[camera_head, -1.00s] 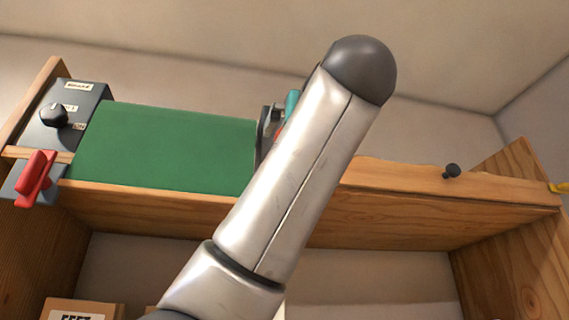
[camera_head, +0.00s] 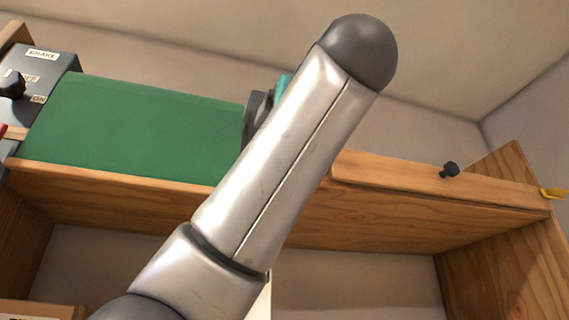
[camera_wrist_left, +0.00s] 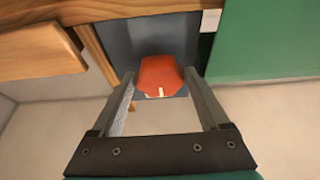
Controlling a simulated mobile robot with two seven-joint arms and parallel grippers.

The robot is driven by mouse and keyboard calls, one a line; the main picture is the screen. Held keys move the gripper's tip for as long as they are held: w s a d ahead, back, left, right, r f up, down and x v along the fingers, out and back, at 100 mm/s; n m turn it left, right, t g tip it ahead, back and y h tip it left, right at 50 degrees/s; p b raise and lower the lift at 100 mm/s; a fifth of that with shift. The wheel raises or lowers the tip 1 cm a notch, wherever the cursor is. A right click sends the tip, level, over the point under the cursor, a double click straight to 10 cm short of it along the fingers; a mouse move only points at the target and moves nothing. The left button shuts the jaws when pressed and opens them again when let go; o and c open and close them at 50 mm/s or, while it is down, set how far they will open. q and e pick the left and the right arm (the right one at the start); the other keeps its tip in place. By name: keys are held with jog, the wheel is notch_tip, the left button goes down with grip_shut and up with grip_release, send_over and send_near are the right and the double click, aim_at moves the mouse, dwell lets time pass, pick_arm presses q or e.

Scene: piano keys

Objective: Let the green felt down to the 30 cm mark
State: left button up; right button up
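The green felt (camera_head: 140,125) lies as a broad sheet over the wooden beam in the head view, and its edge shows at right in the left wrist view (camera_wrist_left: 270,45). A red handle (camera_wrist_left: 161,76) on a blue-grey plate (camera_wrist_left: 150,38) stands between the fingers of my left gripper (camera_wrist_left: 160,92). The fingers are apart, one on each side of the handle; I cannot tell whether they touch it. In the head view only a sliver of red shows at the left edge. No 30 cm mark is readable. My right gripper is not seen.
A grey brake box (camera_head: 55,65) with OFF and ON labels and a black knob (camera_head: 12,85) stands left of the felt. A dark part (camera_head: 255,112) with teal beside it is half hidden behind my arm. A wooden strip (camera_head: 400,176) with a black knob (camera_head: 449,169) lies right.

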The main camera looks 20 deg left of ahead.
pick_arm(q)
jog(key=c, duration=0.9)
jog(key=shift+m, duration=0.5)
jog(key=shift+s+a+r+m+t+h+b, duration=0.1)
jog(key=shift+m+t+h+b, duration=0.25)
jog(key=shift+m+h, duration=0.8)
jog(key=shift+f+m+t+h+b, duration=0.1)
jog(key=shift+m+t+h+b, duration=0.25)
jog(key=shift+m, duration=1.5)
jog(key=shift+s+a+r+m+t+h+b, duration=0.1)
jog(key=shift+m+t+h+b, duration=0.2)
jog(key=shift+m+h, duration=0.9)
jog(key=shift+m, duration=0.4)
jog(key=o, duration=1.3)
jog(key=shift+w, duration=0.1)
